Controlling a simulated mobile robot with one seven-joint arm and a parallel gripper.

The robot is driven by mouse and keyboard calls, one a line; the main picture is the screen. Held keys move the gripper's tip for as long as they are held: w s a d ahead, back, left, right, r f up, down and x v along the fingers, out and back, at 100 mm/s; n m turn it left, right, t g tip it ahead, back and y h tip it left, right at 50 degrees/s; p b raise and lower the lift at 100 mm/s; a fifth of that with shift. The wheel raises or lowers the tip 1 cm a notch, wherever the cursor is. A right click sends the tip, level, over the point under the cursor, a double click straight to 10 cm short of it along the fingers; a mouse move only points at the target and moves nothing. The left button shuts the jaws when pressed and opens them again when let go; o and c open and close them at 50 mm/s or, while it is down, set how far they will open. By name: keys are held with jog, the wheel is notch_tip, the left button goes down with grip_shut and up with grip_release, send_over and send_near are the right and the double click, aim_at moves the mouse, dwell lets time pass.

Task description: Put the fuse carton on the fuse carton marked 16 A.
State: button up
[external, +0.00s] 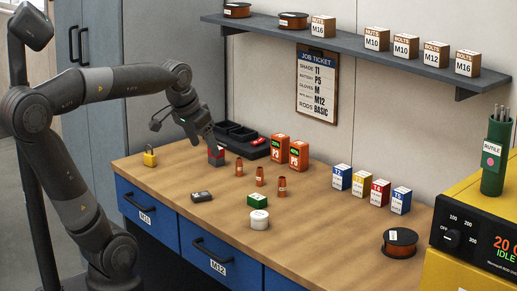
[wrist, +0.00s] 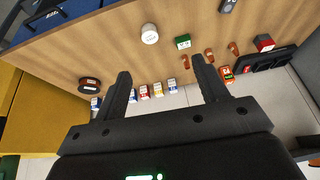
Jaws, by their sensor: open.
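My gripper (external: 211,142) is in the air over the back left of the workbench, its fingers apart. In the wrist view my gripper (wrist: 160,66) is open with nothing between its fingers. A small green carton with a white label (external: 257,200) sits on the bench behind a white round tub; the green carton also shows in the wrist view (wrist: 183,42). A small red carton (external: 216,159) sits by the black tray, partly hidden by my gripper in the external view; it shows clear of the fingers in the wrist view (wrist: 264,43). I cannot read a 16 A mark on either.
Copper-coloured nozzles (external: 259,176) stand mid-bench near the white tub (external: 259,220) and a dark small device (external: 202,197). The bench's front right is clear.

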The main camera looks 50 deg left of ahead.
jog(key=s+d+f, duration=0.2)
jog(key=s+f, duration=0.4)
jog(key=s, duration=0.1)
jog(key=shift+s+f+t, duration=0.15)
jog(key=shift+f+t, duration=0.1)
jog(key=shift+t, duration=0.05)
